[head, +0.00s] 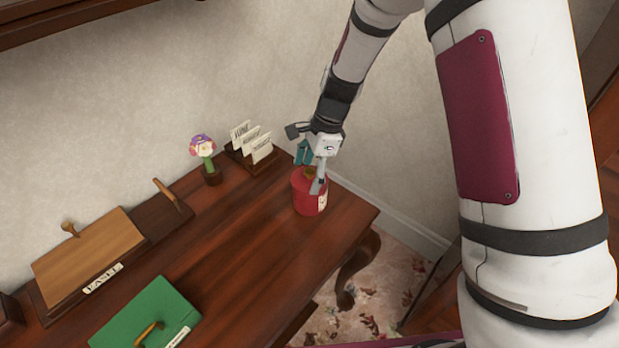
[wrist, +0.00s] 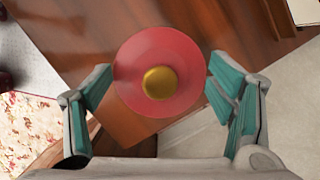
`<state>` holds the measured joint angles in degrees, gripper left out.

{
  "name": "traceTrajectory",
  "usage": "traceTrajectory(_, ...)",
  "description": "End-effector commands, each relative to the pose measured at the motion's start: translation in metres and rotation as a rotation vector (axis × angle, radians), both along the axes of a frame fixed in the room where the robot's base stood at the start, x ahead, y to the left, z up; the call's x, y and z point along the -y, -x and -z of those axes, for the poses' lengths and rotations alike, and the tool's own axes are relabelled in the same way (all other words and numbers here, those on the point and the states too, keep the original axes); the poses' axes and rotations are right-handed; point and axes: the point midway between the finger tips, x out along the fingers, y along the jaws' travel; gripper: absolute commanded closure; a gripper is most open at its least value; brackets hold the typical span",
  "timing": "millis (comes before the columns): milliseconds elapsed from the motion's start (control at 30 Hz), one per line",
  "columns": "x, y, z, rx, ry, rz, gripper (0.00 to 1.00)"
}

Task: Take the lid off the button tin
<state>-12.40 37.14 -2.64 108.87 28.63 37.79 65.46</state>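The button tin (head: 309,198) is a red round tin with a pale label, standing upright near the right end of the wooden desk in the head view. Its red lid with a gold knob (wrist: 160,83) shows from above in the wrist view, and the lid hides the tin's body there. My gripper (head: 314,178) is over the tin in the head view, partly covering its top. In the wrist view my gripper (wrist: 160,88) is open, with one teal-padded finger on each side of the lid. The fingers are apart from the knob, and I cannot tell whether they touch the lid's rim.
The wooden desk (head: 255,240) has clear room in front and to the left of the tin. A green box (head: 150,312) and a wooden easel box (head: 90,255) lie farther left. The wall is close behind.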

Motion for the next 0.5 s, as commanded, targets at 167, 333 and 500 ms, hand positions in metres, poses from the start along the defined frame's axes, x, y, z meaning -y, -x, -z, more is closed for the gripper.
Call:
traceTrajectory(167, 0.0, 0.0008, 0.0005, -0.003, 0.001, -0.001, 0.46)
traceTrajectory(333, 0.0, 0.001, 0.0008, -0.003, 0.001, -0.001, 0.46)
traceTrajectory(500, -0.0003, 0.0009, -0.0036, -0.003, 0.0, -0.002, 0.46)
